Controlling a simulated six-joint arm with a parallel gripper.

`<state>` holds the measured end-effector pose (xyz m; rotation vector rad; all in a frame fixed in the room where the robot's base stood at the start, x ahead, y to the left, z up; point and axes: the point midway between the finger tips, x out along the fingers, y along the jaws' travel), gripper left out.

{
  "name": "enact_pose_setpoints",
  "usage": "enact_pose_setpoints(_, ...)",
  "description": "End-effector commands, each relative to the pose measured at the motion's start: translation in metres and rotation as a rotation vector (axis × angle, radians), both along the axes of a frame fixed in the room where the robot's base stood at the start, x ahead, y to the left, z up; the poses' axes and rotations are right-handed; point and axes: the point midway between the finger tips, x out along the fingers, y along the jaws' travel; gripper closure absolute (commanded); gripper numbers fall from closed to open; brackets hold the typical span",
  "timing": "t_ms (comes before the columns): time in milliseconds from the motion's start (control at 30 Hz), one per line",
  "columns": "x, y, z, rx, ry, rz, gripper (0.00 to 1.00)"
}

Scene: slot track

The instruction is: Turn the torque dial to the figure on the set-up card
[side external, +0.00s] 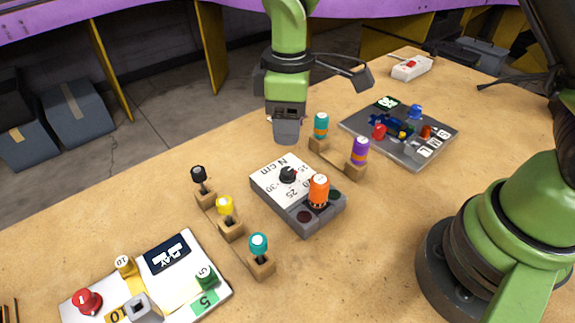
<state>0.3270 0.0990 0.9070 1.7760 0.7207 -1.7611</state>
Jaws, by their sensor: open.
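The torque dial (288,175) is a small black knob with a red mark. It sits on the white face of a grey box (276,187) in the middle of the bench. The face reads "N cm", with 30 and 25 legible and other figures partly hidden or too small. My gripper (287,132) is open and points down behind the box, apart from the dial. Nothing shows in its jaws. I cannot pick out the set-up card or read a torque figure on one.
An orange-capped driver (318,190) stands at the box's front right. Capped tools in wooden holders stand left of the box, including a yellow one (224,206), and behind right, including a purple one (359,151). A white board (75,307) and a grey tray (415,160) flank them.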

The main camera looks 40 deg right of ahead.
Motion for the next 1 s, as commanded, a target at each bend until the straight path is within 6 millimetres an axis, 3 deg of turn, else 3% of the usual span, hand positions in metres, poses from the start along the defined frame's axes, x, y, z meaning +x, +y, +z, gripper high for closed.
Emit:
enact_pose_setpoints(167,0.0,0.001,-0.018,-0.006,0.011,0.017,0.48)
enact_pose_setpoints(600,0.0,0.001,-0.092,-0.003,0.01,0.014,0.48)
enact_pose_setpoints(1000,0.0,0.001,-0.103,-0.002,0.006,0.012,0.48)
